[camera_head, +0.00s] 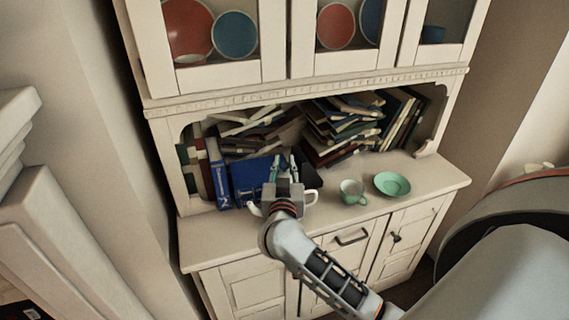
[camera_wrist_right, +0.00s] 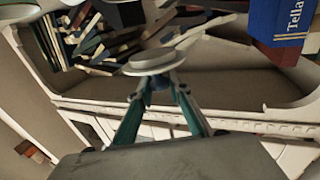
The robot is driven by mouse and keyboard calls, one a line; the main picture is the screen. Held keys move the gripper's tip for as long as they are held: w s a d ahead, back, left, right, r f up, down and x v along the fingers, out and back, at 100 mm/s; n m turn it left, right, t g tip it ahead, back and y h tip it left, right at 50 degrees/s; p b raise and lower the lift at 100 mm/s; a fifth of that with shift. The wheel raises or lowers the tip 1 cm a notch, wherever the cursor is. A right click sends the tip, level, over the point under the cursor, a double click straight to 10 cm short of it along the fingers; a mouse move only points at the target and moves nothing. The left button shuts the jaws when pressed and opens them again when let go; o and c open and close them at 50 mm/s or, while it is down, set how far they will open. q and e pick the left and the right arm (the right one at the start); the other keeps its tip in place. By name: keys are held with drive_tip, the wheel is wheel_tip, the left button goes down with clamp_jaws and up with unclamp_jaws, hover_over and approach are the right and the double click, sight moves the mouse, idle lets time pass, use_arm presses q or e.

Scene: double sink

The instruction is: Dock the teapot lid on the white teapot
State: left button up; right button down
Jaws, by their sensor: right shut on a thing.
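My right gripper (camera_head: 285,165) is over the cabinet counter, in front of the books. In the right wrist view its teal fingers (camera_wrist_right: 158,84) close on the teapot lid (camera_wrist_right: 154,62), a pale round disc held at the fingertips. I cannot make out the lid in the head view. The white teapot (camera_head: 310,198) stands on the counter, mostly hidden by my right gripper and wrist. Only white parts show on either side of them. I cannot tell the gap between lid and teapot. My left gripper is not in view.
A green cup (camera_head: 352,192) and a green saucer (camera_head: 392,184) stand on the counter (camera_head: 425,178) to the right. Blue books (camera_head: 218,172) stand on the left, and leaning piles of books (camera_head: 342,128) fill the niche behind. The counter's front right is clear.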

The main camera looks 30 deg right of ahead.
drive_tip(key=shift+f, duration=0.9)
wheel_tip(320, 180, down, 3)
drive_tip(key=shift+r+b, duration=0.1)
drive_tip(key=shift+b, duration=1.1)
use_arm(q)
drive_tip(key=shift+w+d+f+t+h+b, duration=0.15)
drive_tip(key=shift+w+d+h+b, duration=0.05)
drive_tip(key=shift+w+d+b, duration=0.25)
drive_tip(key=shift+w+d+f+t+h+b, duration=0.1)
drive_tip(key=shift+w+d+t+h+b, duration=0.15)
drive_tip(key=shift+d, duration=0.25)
use_arm(e)
drive_tip(key=shift+f, duration=0.5)
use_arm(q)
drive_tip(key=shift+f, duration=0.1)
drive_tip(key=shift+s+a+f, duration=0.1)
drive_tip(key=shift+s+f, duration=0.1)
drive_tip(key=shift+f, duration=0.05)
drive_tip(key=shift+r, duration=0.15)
